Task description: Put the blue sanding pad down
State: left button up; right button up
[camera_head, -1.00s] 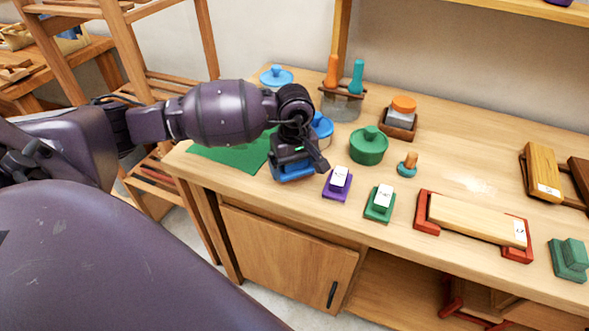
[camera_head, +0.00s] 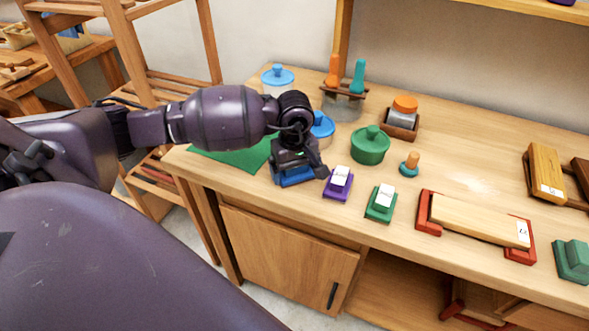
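The blue sanding pad (camera_head: 293,178) sits at the front left of the workbench top, beside the green mat (camera_head: 236,157). Its base looks to rest on the wood. My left gripper (camera_head: 298,166) is directly above and around it and hides its upper part. One dark finger stands out to the right of the pad, so the gripper looks open. The purple pad (camera_head: 338,187) and the green pad (camera_head: 381,204), each with a white label, stand just right of it. My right gripper is not in view.
A green lidded pot (camera_head: 370,146), a blue-lidded jar (camera_head: 322,127) and a small orange-knobbed stamp (camera_head: 409,164) stand behind the pads. A red-ended wooden holder (camera_head: 475,222) lies to the right. The bench's front edge runs close in front of the pads.

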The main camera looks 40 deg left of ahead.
pick_arm(q)
jog(key=shift+o, duration=0.7)
jog(key=shift+s+d+f, duration=0.1)
jog(key=shift+s+f, duration=0.15)
jog(key=shift+f, duration=0.65)
jog(key=shift+r+p, duration=0.4)
jog(key=shift+r, duration=0.2)
jog(key=r, duration=1.2)
jog(key=shift+w+r+p, duration=0.25)
jog(key=shift+r+p, duration=0.1)
jog(key=shift+r, duration=0.05)
